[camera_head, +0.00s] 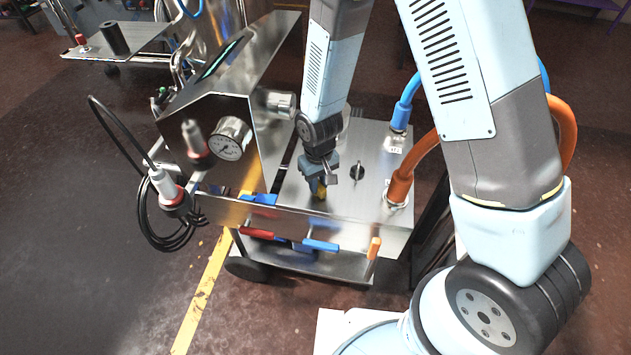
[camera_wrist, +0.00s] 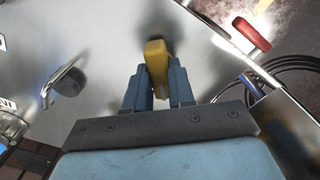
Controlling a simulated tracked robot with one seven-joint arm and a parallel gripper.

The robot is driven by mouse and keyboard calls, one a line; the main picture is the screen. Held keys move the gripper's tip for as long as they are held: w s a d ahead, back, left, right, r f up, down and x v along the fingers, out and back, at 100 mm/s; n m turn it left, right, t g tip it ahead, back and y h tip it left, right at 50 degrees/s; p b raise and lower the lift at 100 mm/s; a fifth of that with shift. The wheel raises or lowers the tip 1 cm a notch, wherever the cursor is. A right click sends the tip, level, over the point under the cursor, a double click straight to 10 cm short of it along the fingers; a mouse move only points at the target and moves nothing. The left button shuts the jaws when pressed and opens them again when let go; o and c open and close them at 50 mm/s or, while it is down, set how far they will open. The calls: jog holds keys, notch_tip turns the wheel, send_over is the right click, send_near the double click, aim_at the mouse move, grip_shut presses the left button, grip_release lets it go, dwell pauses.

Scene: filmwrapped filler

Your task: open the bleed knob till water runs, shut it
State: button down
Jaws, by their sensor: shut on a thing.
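The bleed knob appears to be the yellow knob (camera_wrist: 156,62) between my fingers in the wrist view. In the head view a small part of the yellow knob (camera_head: 320,190) shows below my fingertips on the steel top of the machine. My gripper (camera_head: 325,178) points down at the steel deck (camera_head: 300,200). In the wrist view my gripper (camera_wrist: 157,85) is shut on the yellow knob, one blue finger on each side. The knob's base is hidden. No running water shows in either view.
Blue (camera_head: 401,115) and orange (camera_head: 399,187) hose fittings rise at the deck's right side. A pressure gauge (camera_head: 231,139) is on the left. Red (camera_head: 256,233) and blue (camera_head: 321,245) handles line the front edge.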

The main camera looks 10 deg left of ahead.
aim_at(319, 183)
jog(key=shift+w+n, duration=0.2)
jog(key=shift+n, duration=0.2)
jog(key=c, duration=1)
grip_release()
jog(key=shift+s, duration=0.1)
jog(key=shift+o, duration=0.2)
notch_tip(319, 183, up, 14)
jog(key=shift+f, duration=0.15)
